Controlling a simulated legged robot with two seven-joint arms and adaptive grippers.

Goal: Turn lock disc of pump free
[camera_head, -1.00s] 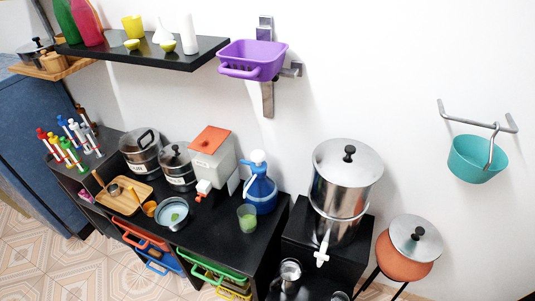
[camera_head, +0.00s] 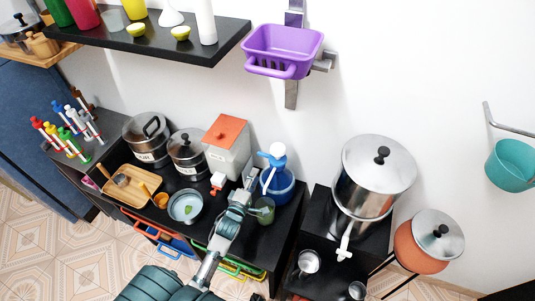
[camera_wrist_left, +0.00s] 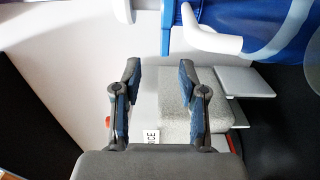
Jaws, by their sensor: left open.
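The pump bottle (camera_head: 277,188) is blue with a white and light blue pump head (camera_head: 275,152). It stands upright on the black counter, beside the white box with the orange lid. My left gripper (camera_head: 251,172) is at the left side of the bottle, just below the head. In the left wrist view the two fingers of this gripper (camera_wrist_left: 160,75) are apart with nothing between them. The white spout (camera_wrist_left: 208,34) and part of the blue bottle (camera_wrist_left: 278,28) show beyond and to the right of the fingertips. I cannot make out the lock disc clearly. My right gripper is not in view.
A white box with an orange lid (camera_head: 226,133) stands close left of my left gripper. A green cup (camera_head: 263,212) stands in front of the bottle. A steel urn (camera_head: 375,175) is to the right. A purple basket (camera_head: 283,45) hangs above.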

